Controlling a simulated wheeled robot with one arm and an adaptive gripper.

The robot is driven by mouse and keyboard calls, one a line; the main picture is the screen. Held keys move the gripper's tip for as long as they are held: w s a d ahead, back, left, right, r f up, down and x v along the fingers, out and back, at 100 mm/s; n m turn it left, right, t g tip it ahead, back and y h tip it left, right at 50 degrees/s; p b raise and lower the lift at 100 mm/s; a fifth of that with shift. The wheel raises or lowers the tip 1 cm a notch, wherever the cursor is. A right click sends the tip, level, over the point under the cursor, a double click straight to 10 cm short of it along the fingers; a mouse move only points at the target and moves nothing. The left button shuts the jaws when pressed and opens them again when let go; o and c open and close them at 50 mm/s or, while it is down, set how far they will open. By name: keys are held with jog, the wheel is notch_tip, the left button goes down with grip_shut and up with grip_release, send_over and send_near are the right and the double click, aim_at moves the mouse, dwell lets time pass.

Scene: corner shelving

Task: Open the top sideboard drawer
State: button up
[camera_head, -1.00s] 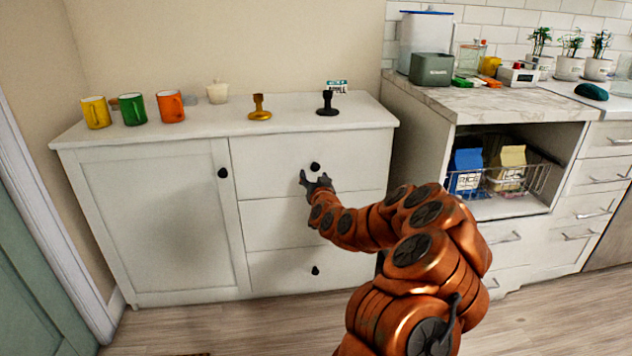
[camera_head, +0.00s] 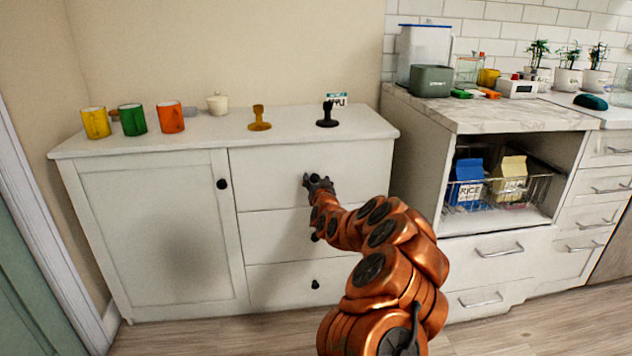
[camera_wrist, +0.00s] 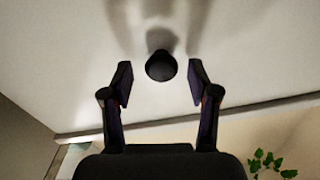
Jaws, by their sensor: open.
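The white sideboard (camera_head: 140,230) has a door on the left and a stack of three drawers on the right. The top drawer (camera_head: 262,176) looks shut, flush with the front. Its round black knob (camera_wrist: 161,66) shows in the wrist view, between and slightly beyond my fingertips. My gripper (camera_wrist: 160,78) is open, one finger on each side of the knob, with gaps on both sides. In the head view my gripper (camera_head: 318,181) is at the top drawer's front and partly hides the knob.
Several mugs, including a green mug (camera_head: 132,119), a yellow stand (camera_head: 259,118) and a black stand (camera_head: 327,115) are on the sideboard top. The counter (camera_head: 470,113) with an open wire-basket shelf is to the right. Wood floor is free in front.

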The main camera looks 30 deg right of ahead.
jog(key=shift+w+d, duration=0.2)
jog(key=shift+w, duration=0.5)
jog(key=shift+c, duration=0.3)
grip_shut()
